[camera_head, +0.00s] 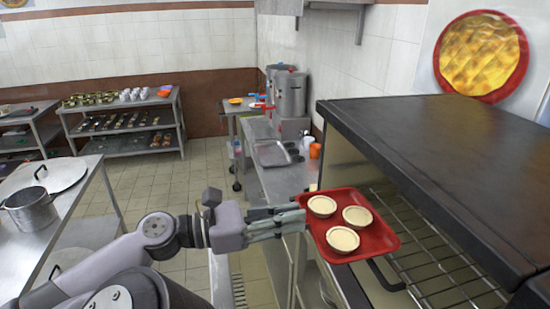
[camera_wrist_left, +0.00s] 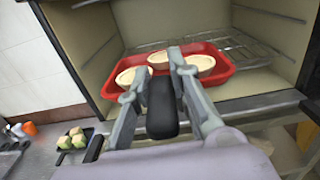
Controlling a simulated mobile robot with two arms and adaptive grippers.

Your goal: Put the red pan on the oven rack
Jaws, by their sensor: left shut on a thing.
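The red pan (camera_head: 378,245) is a shallow tray holding 3 pale round tarts (camera_head: 342,239). My left gripper (camera_head: 303,220) is shut on the pan's near left edge and holds it level at the oven's mouth. In the left wrist view, the pan (camera_wrist_left: 226,68) is ahead of my left gripper (camera_wrist_left: 158,84), partly inside the oven opening. The wire oven rack (camera_head: 440,262) shows to the right of the pan; it also shows in the wrist view (camera_wrist_left: 250,50). Whether the pan touches the rack, I cannot tell. My right gripper is not in view.
The dark oven top (camera_head: 430,130) overhangs the opening. A steel counter (camera_head: 275,185) with a metal tray (camera_head: 271,153) and tall stockpots (camera_head: 290,95) runs behind. A table with a steel pot (camera_head: 30,210) stands at left. The floor between is clear.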

